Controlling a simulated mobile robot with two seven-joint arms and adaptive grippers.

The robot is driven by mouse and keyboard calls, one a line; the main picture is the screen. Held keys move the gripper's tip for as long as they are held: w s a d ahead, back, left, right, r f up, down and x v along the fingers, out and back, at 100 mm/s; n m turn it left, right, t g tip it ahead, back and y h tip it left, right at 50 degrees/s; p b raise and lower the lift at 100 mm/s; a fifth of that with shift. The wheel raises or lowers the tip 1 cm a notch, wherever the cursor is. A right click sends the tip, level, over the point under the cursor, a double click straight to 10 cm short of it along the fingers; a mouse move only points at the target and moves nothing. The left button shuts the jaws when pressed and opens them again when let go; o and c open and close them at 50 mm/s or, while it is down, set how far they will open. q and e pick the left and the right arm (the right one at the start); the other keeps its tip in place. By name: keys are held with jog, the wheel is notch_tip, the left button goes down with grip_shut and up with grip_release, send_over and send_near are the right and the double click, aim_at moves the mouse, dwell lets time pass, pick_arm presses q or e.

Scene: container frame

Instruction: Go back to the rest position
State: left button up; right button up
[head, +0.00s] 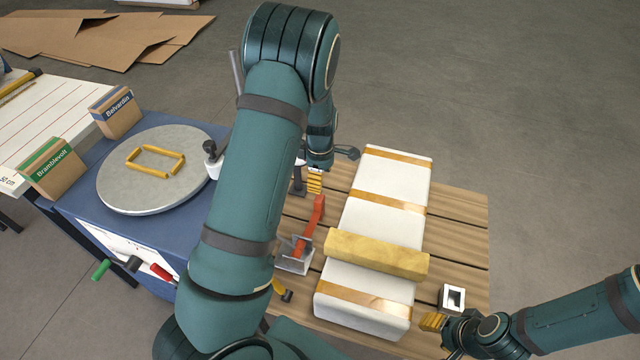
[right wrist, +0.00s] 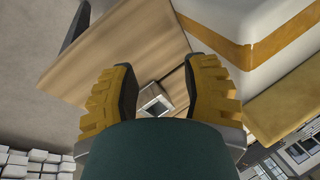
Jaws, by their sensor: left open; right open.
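My left gripper (head: 315,182) points down over the wooden slatted table, open, beside a red-handled tool in a grey metal holder (head: 295,257). Only part of its yellow fingers shows, and I see nothing held in them. My left arm crosses the middle of the head view and hides part of the blue table. My right gripper (head: 433,321) is at the table's front right corner. In the right wrist view its yellow fingers (right wrist: 153,95) are wide apart and empty. A small hollow square block (head: 452,297) lies on the table near it; it also shows between the fingers (right wrist: 155,106).
A long white block with copper bands (head: 384,207) lies on the wooden table (head: 462,230), a yellow bar (head: 376,254) across it. On the blue table (head: 78,207) are a round grey disc (head: 120,185) with a yellow frame and two small boxes. Floor at right is clear.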

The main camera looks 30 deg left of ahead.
pick_arm(q)
jog(key=shift+r, duration=0.3)
dwell(0.4)
